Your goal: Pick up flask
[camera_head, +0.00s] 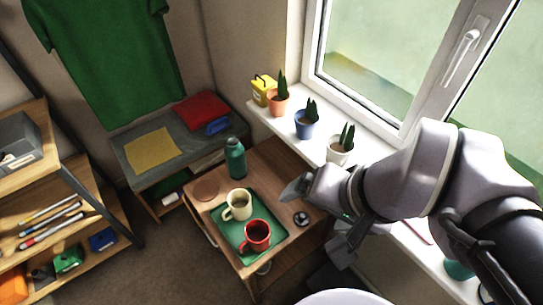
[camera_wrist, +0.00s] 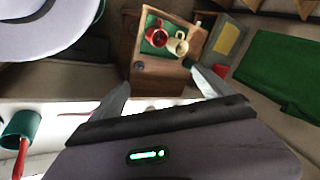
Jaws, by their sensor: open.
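My gripper (camera_head: 318,215) is at the right of the table in the head view, apart from the flask. In the wrist view my gripper (camera_wrist: 165,92) has its two fingers wide apart with nothing between them.
A green tray (camera_head: 275,238) with a cream mug (camera_head: 238,204) and a red mug (camera_head: 256,236) lies in front of the flask. A round coaster (camera_head: 206,188) lies left of it. Potted plants (camera_head: 306,122) line the windowsill. A grey bench (camera_head: 190,150) stands behind.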

